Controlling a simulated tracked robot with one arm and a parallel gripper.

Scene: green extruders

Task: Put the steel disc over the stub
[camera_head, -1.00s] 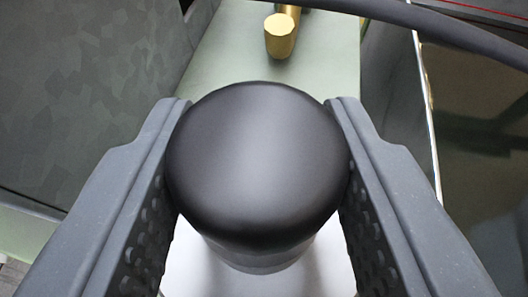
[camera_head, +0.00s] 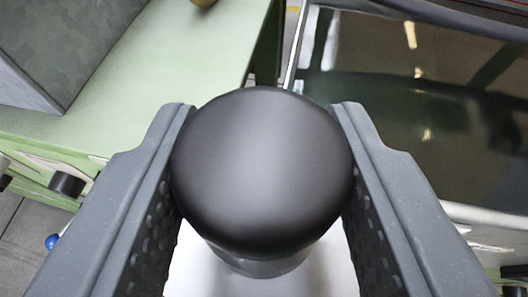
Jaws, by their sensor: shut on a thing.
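My gripper (camera_head: 262,108) is shut on a large rounded black knob (camera_head: 262,165), with one finger against each side. Below the knob is the bright, smooth surface of the steel disc (camera_head: 195,270), mostly hidden by the knob and fingers. The knob seems to stand on the disc, but the join is partly hidden.
A pale green bench top (camera_head: 150,65) lies ahead on the left, with a grey patterned box (camera_head: 65,45) on it. A black knob (camera_head: 67,184) sticks out from the bench front. A dark glossy panel (camera_head: 430,110) with a metal edge fills the right.

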